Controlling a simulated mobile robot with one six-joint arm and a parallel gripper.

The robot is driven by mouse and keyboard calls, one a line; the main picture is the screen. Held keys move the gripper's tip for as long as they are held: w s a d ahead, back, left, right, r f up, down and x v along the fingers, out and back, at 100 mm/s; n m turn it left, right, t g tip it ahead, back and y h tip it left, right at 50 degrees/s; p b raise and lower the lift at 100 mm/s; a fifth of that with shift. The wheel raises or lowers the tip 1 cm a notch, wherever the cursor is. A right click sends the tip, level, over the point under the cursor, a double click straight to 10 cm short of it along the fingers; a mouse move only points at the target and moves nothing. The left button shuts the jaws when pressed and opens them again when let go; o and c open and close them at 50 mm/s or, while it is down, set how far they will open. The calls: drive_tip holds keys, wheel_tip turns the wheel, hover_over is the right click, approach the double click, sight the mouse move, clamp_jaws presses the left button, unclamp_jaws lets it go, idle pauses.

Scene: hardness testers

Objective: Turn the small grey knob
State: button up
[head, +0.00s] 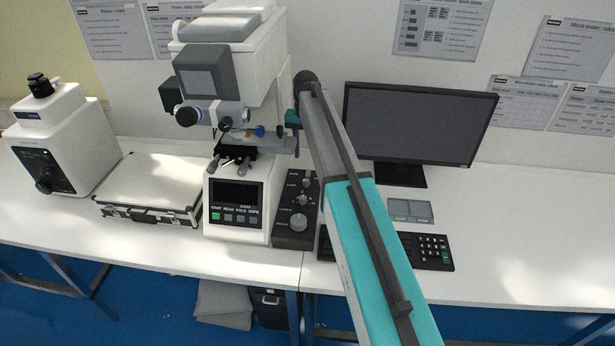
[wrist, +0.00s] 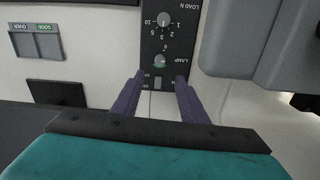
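A dark control box (head: 283,232) stands right of the tester and carries several grey knobs. In the wrist view, a small grey knob (wrist: 160,61) sits by the LAMP label, and another grey knob (wrist: 163,20) sits inside the LOAD N scale.
The white tester (head: 238,190) stands left of the box, its stage overhanging nearby. A monitor (head: 420,120), keypad (head: 434,250) and grey two-part tray (head: 411,211) are right. A case (head: 150,190) lies left. The bench's far right is clear.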

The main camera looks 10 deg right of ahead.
sight(306, 180)
drive_tip(key=shift+f+p, duration=2.25)
drive_tip(key=shift+f, duration=3.8)
clamp_jaws()
